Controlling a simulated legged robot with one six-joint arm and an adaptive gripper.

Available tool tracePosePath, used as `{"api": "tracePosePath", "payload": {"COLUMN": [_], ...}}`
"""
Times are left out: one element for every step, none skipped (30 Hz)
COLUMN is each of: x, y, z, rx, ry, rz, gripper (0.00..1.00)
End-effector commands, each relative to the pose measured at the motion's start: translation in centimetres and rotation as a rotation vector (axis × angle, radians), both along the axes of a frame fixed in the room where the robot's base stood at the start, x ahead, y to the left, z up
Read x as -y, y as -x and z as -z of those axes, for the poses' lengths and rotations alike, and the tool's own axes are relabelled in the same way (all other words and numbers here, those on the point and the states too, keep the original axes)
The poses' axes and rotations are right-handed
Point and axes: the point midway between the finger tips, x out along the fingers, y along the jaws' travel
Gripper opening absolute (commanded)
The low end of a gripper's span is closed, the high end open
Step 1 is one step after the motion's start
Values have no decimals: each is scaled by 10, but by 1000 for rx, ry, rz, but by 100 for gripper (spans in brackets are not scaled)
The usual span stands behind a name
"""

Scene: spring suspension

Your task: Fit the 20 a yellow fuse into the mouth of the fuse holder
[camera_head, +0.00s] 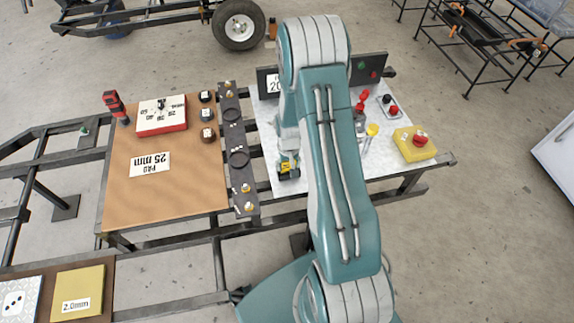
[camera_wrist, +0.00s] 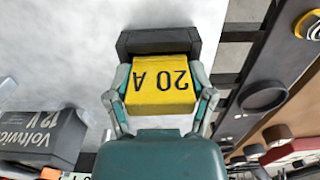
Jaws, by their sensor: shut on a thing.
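My gripper (camera_wrist: 162,88) is shut on the yellow fuse (camera_wrist: 160,85), with one finger on each side. The fuse reads "20 A" upside down in the wrist view. A dark grey block (camera_wrist: 158,40), which looks like the fuse holder, borders the fuse's far end and its upper sides. How deep the fuse sits in its mouth, I cannot tell. In the head view the yellow fuse (camera_head: 286,166) shows small at the dark holder (camera_head: 290,174), on the light board's left part. My arm hides part of that board.
A grey "Voltwich 12 V" box (camera_wrist: 40,135) stands at the left in the wrist view. A dark rail (camera_head: 238,155) with rings runs left of the light board. A yellow box with a red button (camera_head: 418,148) sits at the right. A brown board (camera_head: 185,190) lies farther left.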

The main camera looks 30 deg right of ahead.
Motion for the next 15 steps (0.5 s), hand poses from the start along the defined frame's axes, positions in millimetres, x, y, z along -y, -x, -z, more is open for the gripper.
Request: {"api": "tracePosePath", "payload": {"x": [0,0,0,0,0,0,0,0,0,0,0,0,0,0,0], "y": [0,-1,-1,0,0,0,0,0,0,0,0,0,0,0,0], "z": [0,0,0,0,0,0,0,1,2,3,4,4,4,4,4], "rx": [2,2,2,2,2,2,1,1,1,1,1,1,1,1,1], "ry": [1,1,1,1,1,2,1,1,1,1,1,1,1,1,1], "rz": [0,0,0,0,0,0,0,0,0,0,0,0,0,0,0], "gripper": [30,30,30,30,30,30,30,30,30,30,30,74,88,100,100]}}
